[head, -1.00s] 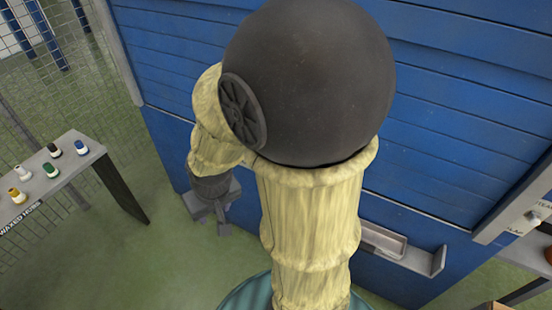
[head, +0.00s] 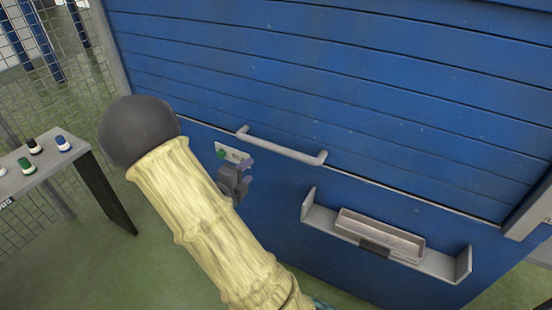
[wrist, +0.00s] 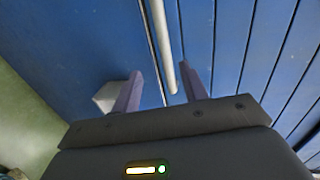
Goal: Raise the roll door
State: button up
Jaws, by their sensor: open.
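The roll door (head: 400,120) is blue with horizontal slats, and its lower edge is down along the blue wall panel. A pale grey bar handle (head: 283,147) runs along that lower edge; it also shows in the wrist view (wrist: 159,40). Nothing is held, and I cannot tell whether a finger touches the handle.
A small plate with a green button (head: 222,154) sits on the wall beside my gripper. A grey shelf with a tray (head: 380,235) juts out below the handle. A side table (head: 45,175) with small bottles stands left, before a mesh fence. Green floor is clear between.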

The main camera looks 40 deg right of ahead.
aim_at(274, 150)
jog(key=shift+s+d+r+m+h, duration=0.1)
jog(key=shift+s+d+m+h, duration=0.05)
jog(key=shift+m+h, duration=0.15)
jog(key=p+x, duration=0.1)
jog(key=x, duration=1.6)
jog(key=shift+d, duration=0.2)
jog(key=shift+c, duration=0.4)
grip_shut()
